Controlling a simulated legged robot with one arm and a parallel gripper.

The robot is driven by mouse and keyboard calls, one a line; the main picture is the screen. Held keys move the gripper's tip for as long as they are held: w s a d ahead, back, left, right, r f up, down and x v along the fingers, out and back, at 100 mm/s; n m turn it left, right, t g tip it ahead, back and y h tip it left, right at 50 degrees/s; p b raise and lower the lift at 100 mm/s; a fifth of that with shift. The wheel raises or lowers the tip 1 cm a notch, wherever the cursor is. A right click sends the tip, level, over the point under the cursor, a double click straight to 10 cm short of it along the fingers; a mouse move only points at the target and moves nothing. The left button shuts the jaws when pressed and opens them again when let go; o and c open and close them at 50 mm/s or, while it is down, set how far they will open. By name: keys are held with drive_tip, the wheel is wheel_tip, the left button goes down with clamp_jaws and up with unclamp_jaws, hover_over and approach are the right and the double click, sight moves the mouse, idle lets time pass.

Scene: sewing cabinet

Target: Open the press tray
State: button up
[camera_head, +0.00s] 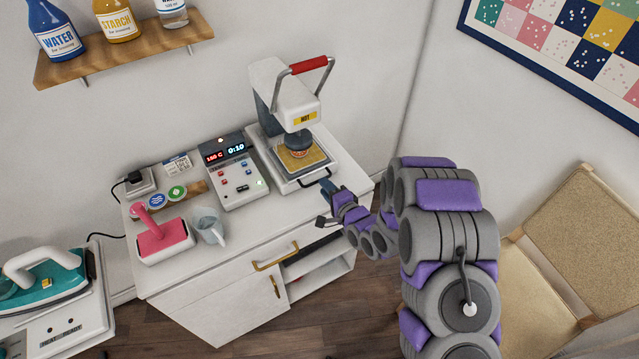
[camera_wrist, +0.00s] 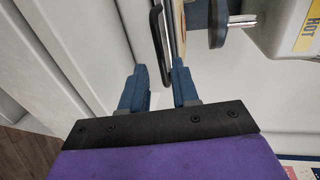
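The heat press stands on the white cabinet top, with a red-gripped lever and a "HOT" label (camera_head: 306,117). Its press tray (camera_head: 285,178) lies low under the press head, with a golden patch on it. The tray's dark handle (camera_head: 314,178) is at the front edge. My gripper (camera_head: 327,186) is just in front of this handle. In the wrist view my gripper (camera_wrist: 159,72) is open, its two blue fingers apart. The black handle (camera_wrist: 154,35) runs down toward the gap between them; I cannot tell whether it touches either finger.
A control box (camera_head: 232,172) with red and blue readouts stands left of the press. Farther left are a grey mug (camera_head: 208,226) and a pink-handled tool (camera_head: 163,240). A chair (camera_head: 550,270) stands at right. Open floor shows in front of the cabinet.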

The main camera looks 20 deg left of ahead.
drive_tip(key=x, duration=0.5)
drive_tip(key=shift+s+a+b, duration=0.15)
drive_tip(key=shift+a+b, duration=0.1)
drive_tip(key=shift+b, duration=0.15)
drive_tip(key=shift+d, duration=0.1)
drive_tip(key=shift+d, duration=0.15)
drive_tip(key=shift+c, duration=0.4)
clamp_jaws()
